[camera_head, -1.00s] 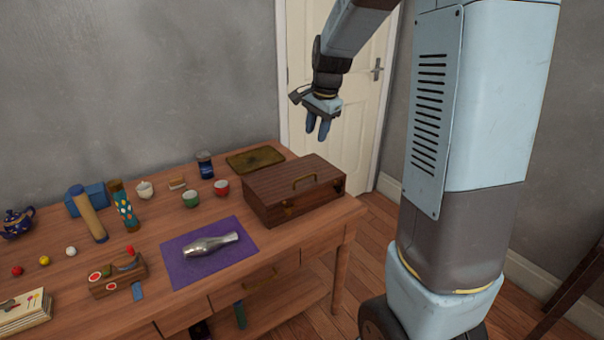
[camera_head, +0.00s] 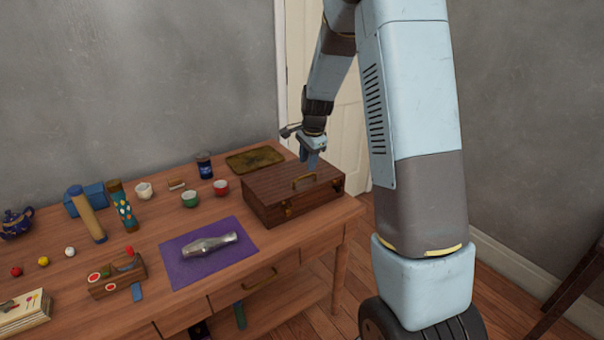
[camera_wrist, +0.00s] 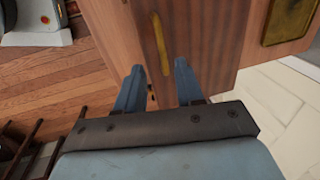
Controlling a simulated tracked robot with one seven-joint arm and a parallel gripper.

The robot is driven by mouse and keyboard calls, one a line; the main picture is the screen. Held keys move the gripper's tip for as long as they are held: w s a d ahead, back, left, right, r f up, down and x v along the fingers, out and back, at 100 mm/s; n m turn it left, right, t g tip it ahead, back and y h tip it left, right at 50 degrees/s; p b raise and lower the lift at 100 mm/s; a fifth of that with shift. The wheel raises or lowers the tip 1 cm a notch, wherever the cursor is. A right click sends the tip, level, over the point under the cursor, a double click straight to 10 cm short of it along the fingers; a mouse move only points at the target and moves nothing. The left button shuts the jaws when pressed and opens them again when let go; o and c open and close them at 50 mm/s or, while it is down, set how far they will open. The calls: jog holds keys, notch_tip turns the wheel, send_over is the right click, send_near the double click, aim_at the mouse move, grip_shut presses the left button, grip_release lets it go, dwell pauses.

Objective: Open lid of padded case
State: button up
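The case (camera_head: 268,188) is a dark brown wooden box with a brass handle (camera_head: 304,183) on its lid and brass latches at the front. It stands shut at the right end of the table. My gripper (camera_head: 311,167) is just above the lid, close to the handle, pointing down. In the wrist view, my gripper (camera_wrist: 158,70) has its two blue fingers apart with nothing between them. The handle (camera_wrist: 160,42) shows just ahead of the gap, over the lid (camera_wrist: 205,45). I cannot tell the exact height above it. The case's inside is hidden.
A tray (camera_head: 255,158) lies behind the case. Green and red cups (camera_head: 221,187) and a dark blue jar (camera_head: 204,166) stand to its left. A metal vase-like object (camera_head: 208,244) lies on a purple cloth (camera_head: 182,270) in front. The table's right edge is close to the case.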

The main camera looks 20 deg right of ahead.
aim_at(305, 177)
jog(key=shift+w+a+f, duration=0.1)
jog(key=shift+w+f, duration=0.05)
jog(key=shift+f, duration=0.75)
jog(key=shift+w+a+f, duration=0.1)
jog(key=shift+w+f, duration=0.1)
jog(key=shift+f, duration=0.75)
jog(key=shift+w+f, duration=0.15)
jog(key=shift+f, duration=0.75)
grip_shut()
jog(key=shift+s+d+f, duration=0.1)
jog(key=shift+s+f, duration=0.05)
